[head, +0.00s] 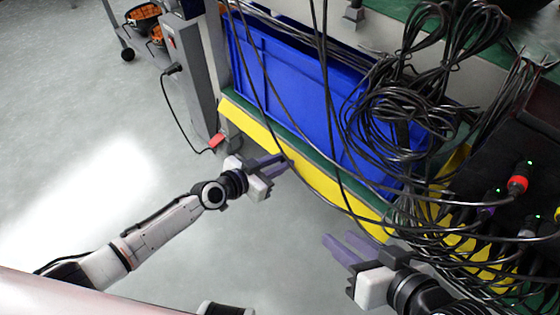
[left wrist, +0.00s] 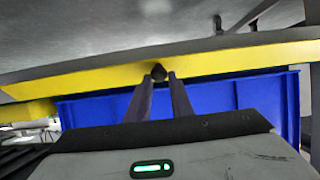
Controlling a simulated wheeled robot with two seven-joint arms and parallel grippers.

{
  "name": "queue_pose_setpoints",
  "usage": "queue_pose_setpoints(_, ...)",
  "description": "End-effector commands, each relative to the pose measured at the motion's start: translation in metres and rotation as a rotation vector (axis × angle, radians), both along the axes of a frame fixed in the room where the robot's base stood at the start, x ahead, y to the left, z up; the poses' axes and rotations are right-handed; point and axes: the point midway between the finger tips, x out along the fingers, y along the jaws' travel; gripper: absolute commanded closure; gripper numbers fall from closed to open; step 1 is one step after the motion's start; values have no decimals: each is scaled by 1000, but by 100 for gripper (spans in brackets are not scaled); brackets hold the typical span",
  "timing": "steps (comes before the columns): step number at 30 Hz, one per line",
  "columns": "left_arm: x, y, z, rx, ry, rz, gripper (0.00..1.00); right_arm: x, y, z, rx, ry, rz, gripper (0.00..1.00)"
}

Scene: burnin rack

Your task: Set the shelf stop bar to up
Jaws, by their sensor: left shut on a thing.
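The likely shelf stop bar is the long yellow bar (head: 318,182) along the shelf's front edge, in front of a blue bin (head: 285,85). In the left wrist view the yellow bar (left wrist: 220,64) runs across the picture, with a small dark knob (left wrist: 158,72) on it. My left gripper (head: 287,161) is at the bar. Its two fingertips (left wrist: 159,78) close around the knob, partly hiding it. My right gripper (head: 338,238) is open and empty, with its fingers apart, near the bar's right part. I cannot tell for sure whether the bar is up or down.
Black cables (head: 400,110) hang in loops at the right, some crossing in front of the bin and bar. A dark panel with coloured connectors (head: 517,185) is at the far right. A grey post (head: 187,75) stands left of the shelf.

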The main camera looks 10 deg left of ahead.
Motion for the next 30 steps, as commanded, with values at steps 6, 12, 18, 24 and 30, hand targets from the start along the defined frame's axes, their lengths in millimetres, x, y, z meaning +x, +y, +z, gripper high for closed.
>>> queue_pose_setpoints(6, -1, 1, -1, 1, 2, 0, 100, 0, 0, 0, 1, 0, -1, 69)
queue_pose_setpoints(12, -1, 1, -1, 2, 2, 0, 100, 0, 0, 0, 1, 0, -1, 69)
queue_pose_setpoints(18, -1, 1, -1, 2, 2, 0, 100, 0, 0, 0, 1, -1, -1, 69)
queue_pose_setpoints(24, -1, 1, -1, 2, 2, 0, 67, 1, 0, 0, 1, -1, -1, 69)
queue_pose_setpoints(30, -1, 0, -1, 1, 2, 0, 63, 1, 0, 0, 1, -1, -1, 69)
